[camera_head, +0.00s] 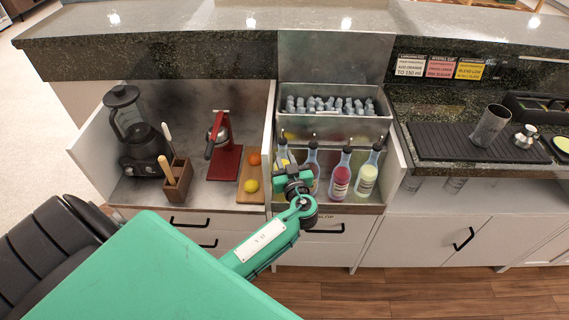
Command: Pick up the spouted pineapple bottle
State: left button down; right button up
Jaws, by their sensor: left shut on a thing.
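Several spouted bottles stand in a row in the metal well of the bar. The leftmost one, with yellow showing, I take as the spouted pineapple bottle (283,153); its lower part is hidden behind my gripper. My left gripper (290,173) is in front of this bottle and shut on it, though the fingertips are partly hidden. I cannot tell whether the bottle is lifted. Close to its right stand another bottle (312,161), a red-pink bottle (340,178) and a pale yellow bottle (367,177). My right gripper is not in view.
A metal bin of small bottles (333,122) sits behind the row. At left are a blender (131,130), a red press (224,160) and a board (249,183) with a lemon and an orange. At right, a tumbler (490,126) stands on a black mat (445,143).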

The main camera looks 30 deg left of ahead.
pick_arm(q)
notch_tip(320, 180, up, 26)
jog(key=b, duration=0.1)
jog(key=shift+r, duration=0.25)
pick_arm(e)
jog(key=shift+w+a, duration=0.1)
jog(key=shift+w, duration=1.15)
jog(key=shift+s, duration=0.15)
